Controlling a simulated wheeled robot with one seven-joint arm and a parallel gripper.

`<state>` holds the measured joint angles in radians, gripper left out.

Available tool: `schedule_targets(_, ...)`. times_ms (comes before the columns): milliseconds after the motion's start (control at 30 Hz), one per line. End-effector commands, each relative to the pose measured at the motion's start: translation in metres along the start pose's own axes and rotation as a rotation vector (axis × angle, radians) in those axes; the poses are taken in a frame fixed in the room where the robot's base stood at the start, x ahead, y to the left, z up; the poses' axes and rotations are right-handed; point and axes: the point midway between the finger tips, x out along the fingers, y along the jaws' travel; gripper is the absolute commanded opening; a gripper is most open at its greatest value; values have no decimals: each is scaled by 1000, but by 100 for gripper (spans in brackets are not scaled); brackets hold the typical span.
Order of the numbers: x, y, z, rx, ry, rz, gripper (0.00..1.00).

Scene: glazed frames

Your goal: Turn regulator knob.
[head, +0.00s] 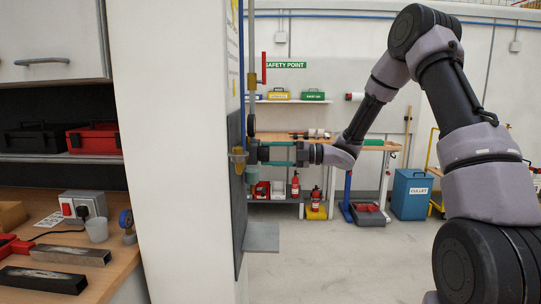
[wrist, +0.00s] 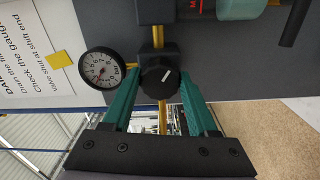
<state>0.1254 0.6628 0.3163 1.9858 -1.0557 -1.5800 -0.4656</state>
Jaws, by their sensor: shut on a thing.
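The regulator knob (wrist: 160,78) is round and black with a white pointer line, which slants to the upper right in the wrist view. It sits on a brass pipe on a dark panel. My gripper (wrist: 159,82) has teal fingers, one on each side of the knob, and is shut on it. A round white-faced gauge (wrist: 102,68) is just left of the knob; its needle is small and hard to read. In the head view my gripper (head: 268,153) reaches in from the right against the panel, and the knob is mostly hidden between the fingers.
The dark panel (head: 238,205) is on the side of a white wall (head: 172,150). A grey shelf plate (head: 262,237) juts out below my gripper. A red-handled valve (head: 263,68) is above.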

Motion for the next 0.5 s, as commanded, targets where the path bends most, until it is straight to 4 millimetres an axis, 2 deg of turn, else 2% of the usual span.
schedule_targets(200,-1,0,1,-83,-2,-1,4)
schedule_targets(500,-1,0,1,-119,-2,-1,3)
